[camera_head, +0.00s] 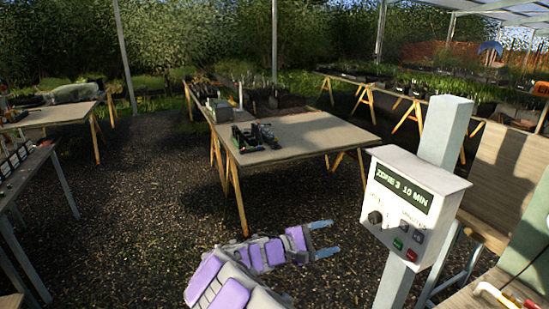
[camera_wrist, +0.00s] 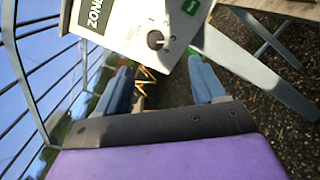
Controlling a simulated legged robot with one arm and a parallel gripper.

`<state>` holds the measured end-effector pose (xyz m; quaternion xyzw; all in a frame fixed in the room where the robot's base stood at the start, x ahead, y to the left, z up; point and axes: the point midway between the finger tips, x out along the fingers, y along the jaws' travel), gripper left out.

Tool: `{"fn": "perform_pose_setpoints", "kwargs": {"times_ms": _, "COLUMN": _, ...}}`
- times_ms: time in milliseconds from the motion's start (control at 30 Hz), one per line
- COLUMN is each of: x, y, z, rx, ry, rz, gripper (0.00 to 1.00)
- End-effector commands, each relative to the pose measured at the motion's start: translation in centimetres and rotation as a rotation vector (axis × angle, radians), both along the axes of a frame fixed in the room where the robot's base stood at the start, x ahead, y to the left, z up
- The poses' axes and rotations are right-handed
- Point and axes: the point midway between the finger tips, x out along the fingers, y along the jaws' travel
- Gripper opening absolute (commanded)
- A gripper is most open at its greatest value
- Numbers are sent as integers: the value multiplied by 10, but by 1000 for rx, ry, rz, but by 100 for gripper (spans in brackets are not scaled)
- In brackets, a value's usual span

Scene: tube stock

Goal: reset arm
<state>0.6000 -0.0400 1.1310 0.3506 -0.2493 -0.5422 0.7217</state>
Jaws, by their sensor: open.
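My purple and grey arm reaches up from the bottom of the head view. My gripper (camera_head: 322,239) is open and empty, with its two pale blue fingers pointing right toward the control box. It also shows in the wrist view (camera_wrist: 164,92), with the fingers spread wide apart and nothing between them. The white control box (camera_head: 412,204) stands on a pale post (camera_head: 444,134) just right of the gripper. Its display reads "ZONE 3 10 MIN", with a black knob, switches, a green button and a red button below. In the wrist view the box (camera_wrist: 118,30) appears tilted, beyond the fingertips.
More tables stand at the left, including one at the left edge (camera_head: 25,165). A wooden bench (camera_head: 490,293) is at the lower right. The gravel floor (camera_head: 130,220) on the left is clear.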

Motion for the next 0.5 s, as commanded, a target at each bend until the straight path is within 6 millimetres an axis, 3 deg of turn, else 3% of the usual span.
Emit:
{"fn": "perform_pose_setpoints", "kwargs": {"times_ms": 100, "x": -31, "y": -35, "z": 26, "rx": 63, "ry": -42, "rz": -112, "gripper": 69}}
{"fn": "perform_pose_setpoints", "kwargs": {"times_ms": 300, "x": -107, "y": -90, "z": 53, "rx": 233, "ry": -114, "rz": -333, "gripper": 69}}
{"fn": "perform_pose_setpoints", "kwargs": {"times_ms": 500, "x": -186, "y": -113, "z": 57, "rx": 440, "ry": -177, "rz": -521, "gripper": 69}}
